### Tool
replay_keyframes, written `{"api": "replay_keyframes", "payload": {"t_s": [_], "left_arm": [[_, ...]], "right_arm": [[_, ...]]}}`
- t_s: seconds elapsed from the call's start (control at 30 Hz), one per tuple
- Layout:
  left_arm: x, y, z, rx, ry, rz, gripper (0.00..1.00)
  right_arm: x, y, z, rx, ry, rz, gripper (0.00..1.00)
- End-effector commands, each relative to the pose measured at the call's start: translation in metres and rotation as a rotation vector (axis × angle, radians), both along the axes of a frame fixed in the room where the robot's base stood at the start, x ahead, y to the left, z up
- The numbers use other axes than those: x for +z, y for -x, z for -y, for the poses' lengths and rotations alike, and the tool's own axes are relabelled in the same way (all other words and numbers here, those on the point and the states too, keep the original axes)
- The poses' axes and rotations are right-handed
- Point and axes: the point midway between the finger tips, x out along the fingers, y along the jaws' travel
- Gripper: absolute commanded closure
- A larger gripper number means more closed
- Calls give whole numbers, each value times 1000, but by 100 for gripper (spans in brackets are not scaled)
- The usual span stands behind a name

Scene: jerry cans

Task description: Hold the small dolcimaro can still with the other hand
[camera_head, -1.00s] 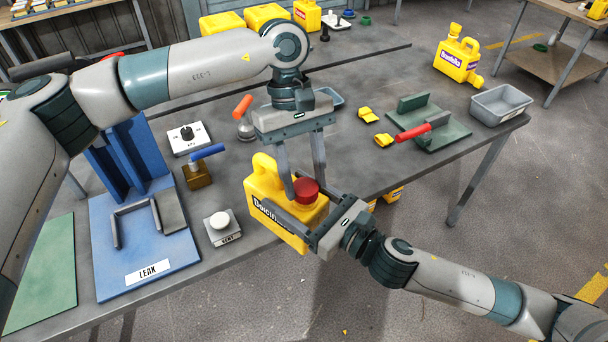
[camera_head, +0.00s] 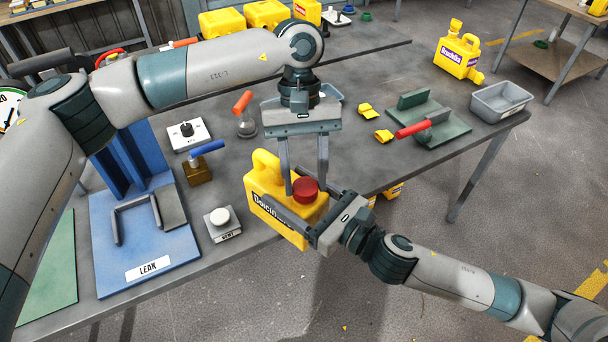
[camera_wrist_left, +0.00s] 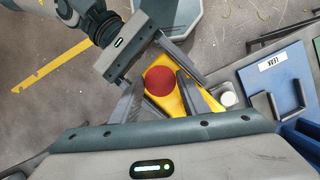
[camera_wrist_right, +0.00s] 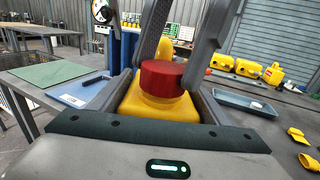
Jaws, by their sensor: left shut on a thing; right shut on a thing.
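The small yellow dolcimaro can (camera_head: 263,187) is upright at the table's front edge, its label partly covered. Its red cap (camera_head: 305,190) faces up and also shows in the left wrist view (camera_wrist_left: 160,81). My right gripper (camera_head: 285,193) is shut on the can's body from the front right, one finger along each side. The can fills the space between its fingers in the right wrist view (camera_wrist_right: 150,105). My left gripper (camera_head: 305,186) points down from above and is shut on the red cap, a finger on either side.
A blue LEAK stand (camera_head: 160,245), a VENT button box (camera_head: 222,226) and a blue-handled valve (camera_head: 198,172) stand left of the can. A green fixture with a red handle (camera_head: 428,128), a grey tray (camera_head: 500,103) and a larger yellow can (camera_head: 458,58) are right.

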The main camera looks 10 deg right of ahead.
Motion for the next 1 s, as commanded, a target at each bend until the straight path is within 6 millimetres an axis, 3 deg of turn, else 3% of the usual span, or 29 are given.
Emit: {"api": "replay_keyframes", "payload": {"t_s": [0.7, 0.83, 1.0], "left_arm": [[0, 3, 5, -1210, -1, 4, 80], [0, 4, 5, -1356, -1, 2, 80], [0, 4, 5, -1403, 0, 0, 80]], "right_arm": [[0, 0, 0, 1, -1, -1, 93], [0, 0, 0, 1, 0, -1, 93], [0, 0, 0, 1, 0, -1, 93]]}}
